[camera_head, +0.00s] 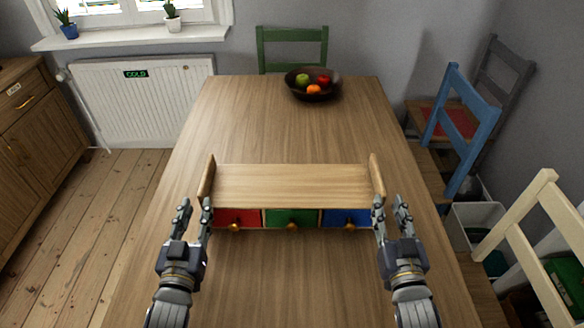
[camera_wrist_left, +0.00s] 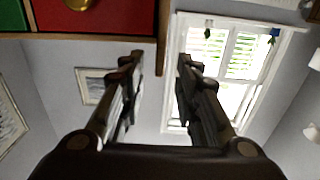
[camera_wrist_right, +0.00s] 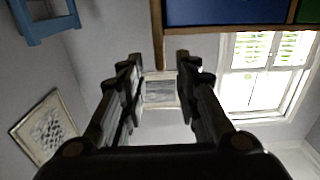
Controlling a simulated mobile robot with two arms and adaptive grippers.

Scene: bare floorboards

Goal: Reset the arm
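My left gripper (camera_head: 193,219) is above the table at the left front of the small drawer unit (camera_head: 290,184). It is open and empty, and its two apart fingers show in the left wrist view (camera_wrist_left: 157,65). My right gripper (camera_head: 391,214) is at the right front of the unit. It is also open and empty, with its fingers apart in the right wrist view (camera_wrist_right: 157,68). The unit has a red drawer (camera_head: 246,217), a green drawer (camera_head: 303,217) and a blue drawer (camera_head: 337,217), each with a gold knob. All three look shut.
The unit stands on a long wooden table (camera_head: 260,125). A dark bowl (camera_head: 313,92) of fruit sits at the far end. A green chair (camera_head: 292,47), a blue chair (camera_head: 462,125) and a cream chair (camera_head: 545,245) surround the table.

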